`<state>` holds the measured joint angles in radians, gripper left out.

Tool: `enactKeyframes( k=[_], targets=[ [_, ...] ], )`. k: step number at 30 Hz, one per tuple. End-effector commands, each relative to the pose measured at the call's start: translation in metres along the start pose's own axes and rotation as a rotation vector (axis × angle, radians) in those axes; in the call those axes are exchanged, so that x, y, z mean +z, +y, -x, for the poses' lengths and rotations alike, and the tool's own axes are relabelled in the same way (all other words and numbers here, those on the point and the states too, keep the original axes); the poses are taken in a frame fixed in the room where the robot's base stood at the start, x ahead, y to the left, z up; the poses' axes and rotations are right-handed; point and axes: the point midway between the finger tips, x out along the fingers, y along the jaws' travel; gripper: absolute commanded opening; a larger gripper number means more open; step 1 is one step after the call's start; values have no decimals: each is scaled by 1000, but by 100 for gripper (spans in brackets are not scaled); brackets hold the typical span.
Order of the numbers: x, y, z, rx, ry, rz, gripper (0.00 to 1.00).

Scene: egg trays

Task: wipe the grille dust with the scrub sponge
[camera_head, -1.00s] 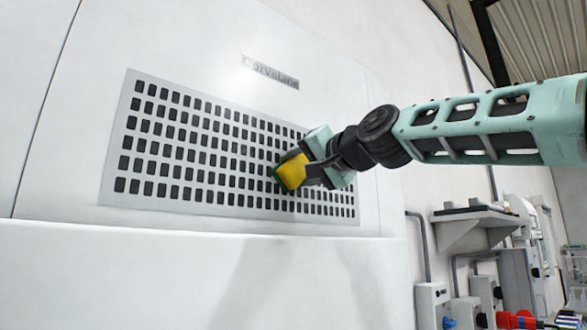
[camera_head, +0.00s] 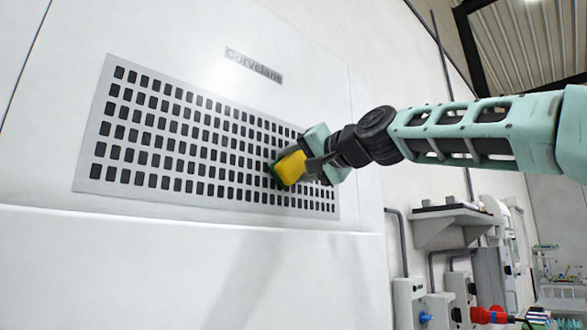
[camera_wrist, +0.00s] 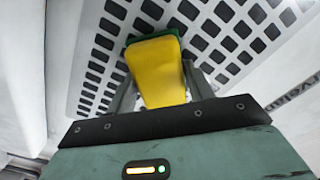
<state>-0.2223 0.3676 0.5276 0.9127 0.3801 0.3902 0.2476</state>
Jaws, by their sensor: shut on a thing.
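The scrub sponge (camera_head: 290,168) is yellow with a green scrub side. My gripper (camera_head: 304,165) is shut on it, and the green side faces the grille (camera_head: 92,168). The sponge is at the right half of the grille, against or very close to it; I cannot tell if it touches. In the wrist view, the sponge (camera_wrist: 158,75) sits between the two fingers (camera_wrist: 160,90), its green edge toward the grille (camera_wrist: 75,60). The grille is a pale panel with rows of dark rectangular slots. No dust can be made out on it.
A nameplate (camera_head: 253,66) sits above the grille on the white housing. A ledge (camera_head: 150,222) runs below it. At the lower right are a wall shelf (camera_head: 448,222), pipes, grey boxes (camera_head: 408,295) and red and blue connectors (camera_head: 490,315). The space before the housing is clear.

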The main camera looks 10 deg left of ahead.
Motion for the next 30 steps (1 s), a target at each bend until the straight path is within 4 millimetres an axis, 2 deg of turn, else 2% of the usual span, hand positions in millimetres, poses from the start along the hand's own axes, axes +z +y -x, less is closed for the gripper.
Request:
enactKeyframes(
  k=[15,30],
  targets=[
    [2,1,48,-1,3,1,34],
    [1,0,56,-1,3,1,34]
  ],
)
